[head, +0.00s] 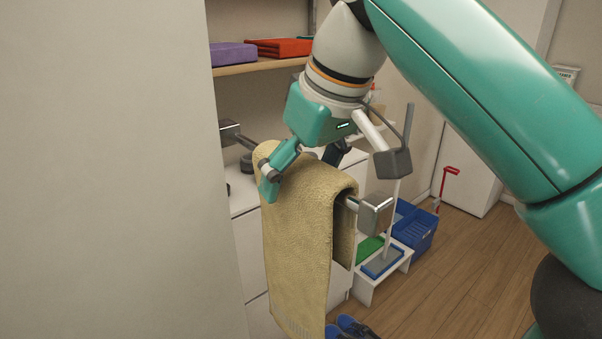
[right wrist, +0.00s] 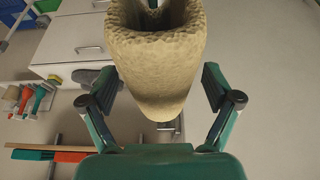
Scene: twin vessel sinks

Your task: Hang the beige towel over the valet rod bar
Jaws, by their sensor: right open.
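The beige towel (head: 300,235) hangs draped over the valet rod bar (head: 350,202), with a long fall on the near side and a shorter part showing behind. The bar's metal end block (head: 376,213) sticks out past the towel on the right, and its other end shows at the left. My right gripper (head: 300,172) is at the top of the towel with its fingers apart. In the right wrist view the towel (right wrist: 155,85) shows between the two spread fingers, with a gap on each side. My left gripper is out of view.
A pale wall or panel (head: 110,170) fills the left. A shelf (head: 262,66) with folded purple and orange cloths is behind. A white step stool (head: 372,280), a blue crate (head: 412,230) and blue shoes (head: 350,327) are on the floor, which is clear at the right.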

